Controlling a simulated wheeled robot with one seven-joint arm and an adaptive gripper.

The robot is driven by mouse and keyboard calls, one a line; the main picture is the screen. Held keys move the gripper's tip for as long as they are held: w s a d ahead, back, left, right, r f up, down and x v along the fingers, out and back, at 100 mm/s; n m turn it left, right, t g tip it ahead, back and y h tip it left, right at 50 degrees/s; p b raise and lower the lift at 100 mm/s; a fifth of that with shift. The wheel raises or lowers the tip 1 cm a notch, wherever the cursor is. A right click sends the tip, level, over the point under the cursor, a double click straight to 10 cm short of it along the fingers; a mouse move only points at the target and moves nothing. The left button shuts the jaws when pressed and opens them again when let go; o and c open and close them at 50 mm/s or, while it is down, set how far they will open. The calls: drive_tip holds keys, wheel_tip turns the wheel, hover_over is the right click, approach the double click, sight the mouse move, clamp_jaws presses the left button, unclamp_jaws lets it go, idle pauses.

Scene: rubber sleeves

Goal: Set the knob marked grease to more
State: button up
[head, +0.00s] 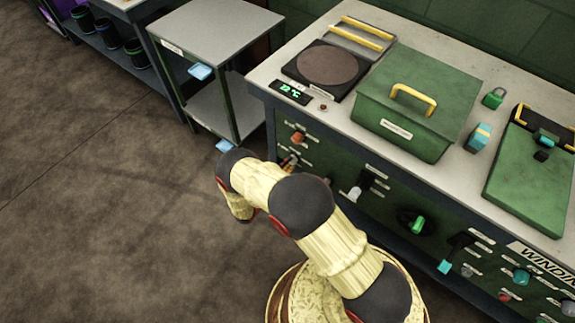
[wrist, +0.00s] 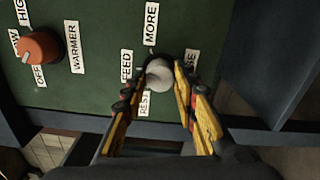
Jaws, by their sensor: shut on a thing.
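A pale grey-white knob (wrist: 158,78) with a dark base is on the green panel (wrist: 90,85) in the wrist view. The labels MORE (wrist: 151,22), FEED (wrist: 126,66) and REST (wrist: 144,104) stand around it. Another label (wrist: 191,62), partly hidden by a finger, shows only its ending, "SE". My gripper (wrist: 157,72) has its yellow fingers on both sides of the knob and is shut on it. I cannot tell where the knob points. In the head view my arm reaches the panel's left end, and the knob there is mostly hidden.
An orange knob (wrist: 40,47) marked WARMER, with OFF, LOW and HIGH, is left of my gripper in the wrist view. A green box (head: 415,105) and a hot plate (head: 327,64) stand on the counter above. A grey trolley (head: 215,32) stands left, with open floor before it.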

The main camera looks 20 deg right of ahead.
drive_tip(key=m, duration=0.4)
drive_tip(key=shift+f, duration=0.1)
drive_tip(key=shift+s+m, duration=0.1)
drive_tip(key=shift+m, duration=1.7)
drive_tip(key=o, duration=1.2)
drive_tip(key=v, duration=1.2)
